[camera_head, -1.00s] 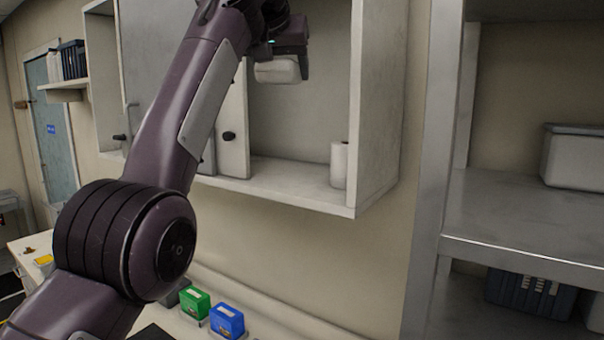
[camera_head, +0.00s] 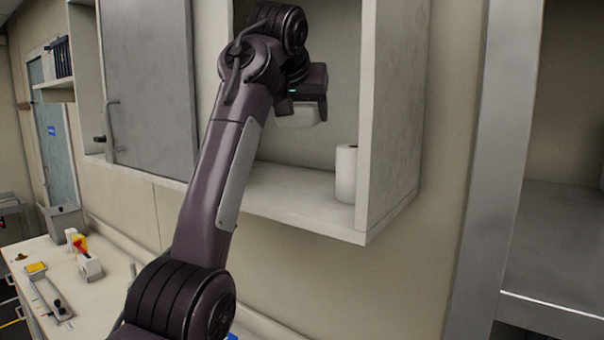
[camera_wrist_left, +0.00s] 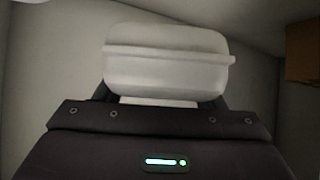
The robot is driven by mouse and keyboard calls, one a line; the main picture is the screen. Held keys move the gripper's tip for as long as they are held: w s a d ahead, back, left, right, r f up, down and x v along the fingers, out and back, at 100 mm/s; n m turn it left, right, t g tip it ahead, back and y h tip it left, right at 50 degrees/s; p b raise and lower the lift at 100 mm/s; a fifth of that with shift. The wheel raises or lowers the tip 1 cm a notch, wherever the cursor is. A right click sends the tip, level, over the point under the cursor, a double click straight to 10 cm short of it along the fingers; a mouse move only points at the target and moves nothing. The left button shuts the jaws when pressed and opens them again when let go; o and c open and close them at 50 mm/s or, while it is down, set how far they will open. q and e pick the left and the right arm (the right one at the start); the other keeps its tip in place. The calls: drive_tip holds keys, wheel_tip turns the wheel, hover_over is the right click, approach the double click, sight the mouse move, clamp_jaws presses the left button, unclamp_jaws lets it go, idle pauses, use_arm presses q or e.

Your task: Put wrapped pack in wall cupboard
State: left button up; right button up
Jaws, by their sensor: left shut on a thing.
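The white wrapped pack (camera_head: 296,117) is held by my left gripper (camera_head: 312,108) inside the open bay of the wall cupboard (camera_head: 395,130), above its bottom shelf. In the left wrist view the pack (camera_wrist_left: 167,62) is a pale, rounded block with a ridge across it, sitting at the jaws of the left gripper (camera_wrist_left: 165,100). The gripper is shut on it; the fingers are mostly hidden behind my gripper body. The pack is clear of the shelf. My right gripper is not in view.
A white roll (camera_head: 346,174) stands on the cupboard shelf at the right. A grey cupboard door (camera_head: 147,85) covers the bay to the left. A metal rack (camera_head: 490,170) stands at the right. The bench (camera_head: 95,305) below holds small items.

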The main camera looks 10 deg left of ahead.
use_arm(q)
drive_tip(key=p, duration=0.1)
hover_over(302, 183)
wheel_tip(302, 183, down, 7)
drive_tip(key=shift+f, duration=0.4)
wheel_tip(302, 183, down, 3)
drive_tip(key=shift+s+f+p, duration=0.15)
drive_tip(key=shift+p, duration=0.55)
drive_tip(key=shift+f, duration=0.3)
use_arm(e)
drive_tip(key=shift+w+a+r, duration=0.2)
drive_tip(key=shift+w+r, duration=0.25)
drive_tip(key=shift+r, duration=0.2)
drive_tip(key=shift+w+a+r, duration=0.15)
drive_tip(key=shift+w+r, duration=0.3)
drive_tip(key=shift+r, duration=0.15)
use_arm(q)
drive_tip(key=shift+f, duration=0.1)
drive_tip(key=o, duration=1)
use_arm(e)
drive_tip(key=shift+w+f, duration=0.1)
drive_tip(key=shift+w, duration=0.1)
